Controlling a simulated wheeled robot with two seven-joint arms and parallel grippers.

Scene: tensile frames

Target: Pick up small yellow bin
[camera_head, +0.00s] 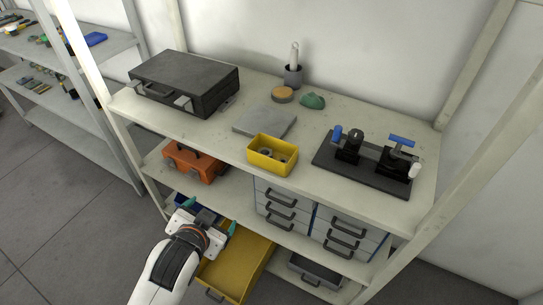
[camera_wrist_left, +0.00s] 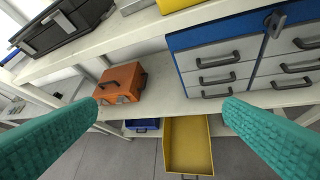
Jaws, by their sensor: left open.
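The small yellow bin (camera_head: 265,157) stands upright at the front edge of the top shelf in the head view, with a few small dark round parts inside. In the left wrist view only the underside edge of a yellow thing (camera_wrist_left: 178,4), likely this bin, shows at the top. My left gripper (camera_head: 206,219) is open and empty. It is in front of the shelf, lower than and to the left of the bin, apart from it. Its two green fingers also show in the left wrist view (camera_wrist_left: 165,115), spread wide. My right gripper is not in view.
A grey plate (camera_head: 265,121) lies behind the bin, and a dark fixture board (camera_head: 366,173) lies to its right. A dark case (camera_head: 184,80) stands at the left. Below are an orange toolbox (camera_head: 192,162), drawer units (camera_head: 283,206) and a large yellow bin (camera_head: 235,262) near my gripper.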

